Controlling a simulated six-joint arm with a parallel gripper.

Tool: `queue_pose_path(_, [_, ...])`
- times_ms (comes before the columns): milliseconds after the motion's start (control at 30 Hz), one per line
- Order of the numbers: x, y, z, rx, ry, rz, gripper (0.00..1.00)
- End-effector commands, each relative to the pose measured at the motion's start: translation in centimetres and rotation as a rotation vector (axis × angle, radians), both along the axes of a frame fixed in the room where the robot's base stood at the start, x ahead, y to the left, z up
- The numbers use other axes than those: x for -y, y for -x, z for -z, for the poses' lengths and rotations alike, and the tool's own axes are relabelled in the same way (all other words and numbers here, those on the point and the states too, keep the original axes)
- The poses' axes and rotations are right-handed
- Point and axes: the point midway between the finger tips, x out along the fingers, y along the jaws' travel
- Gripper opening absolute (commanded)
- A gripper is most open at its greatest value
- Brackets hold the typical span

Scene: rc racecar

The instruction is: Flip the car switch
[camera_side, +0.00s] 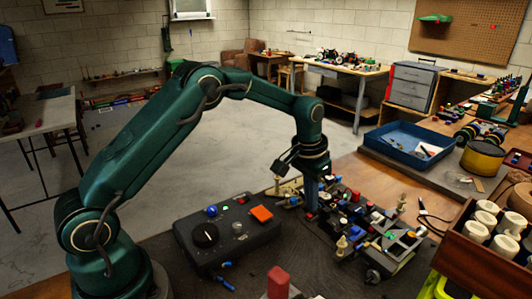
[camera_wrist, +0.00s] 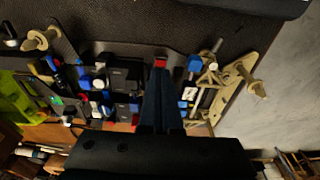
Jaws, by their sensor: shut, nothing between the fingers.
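The car (camera_side: 372,226) is an open chassis of dark plates with red, blue, white and black parts, on the dark mat. In the wrist view, its plates and parts (camera_wrist: 125,75) spread to the left of my fingers, with a tan suspension arm (camera_wrist: 240,78) at the right. My gripper (camera_side: 311,212) points down at the car's left end, fingers together and empty. In the wrist view, a small red part (camera_wrist: 160,63) shows just beyond the tips of my gripper (camera_wrist: 160,73). It may be the switch; I cannot tell whether they touch.
A dark control box (camera_side: 227,232) with a black knob and an orange button stands left of the car. A red object (camera_side: 278,282) stands at the front. A blue tray (camera_side: 410,143), a yellow tin (camera_side: 482,158) and a wooden crate (camera_side: 480,250) lie to the right.

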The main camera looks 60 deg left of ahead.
Motion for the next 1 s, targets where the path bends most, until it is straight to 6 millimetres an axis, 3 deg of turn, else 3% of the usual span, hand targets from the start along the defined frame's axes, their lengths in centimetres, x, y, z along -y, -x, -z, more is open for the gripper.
queue_pose_path(600, [0.0, 0.0, -4.8, 0.003, 0.0, 0.0, 0.0])
queue_pose_path(1000, [0.0, 0.0, -5.3, 0.0, 0.0, 0.0, 0.0])
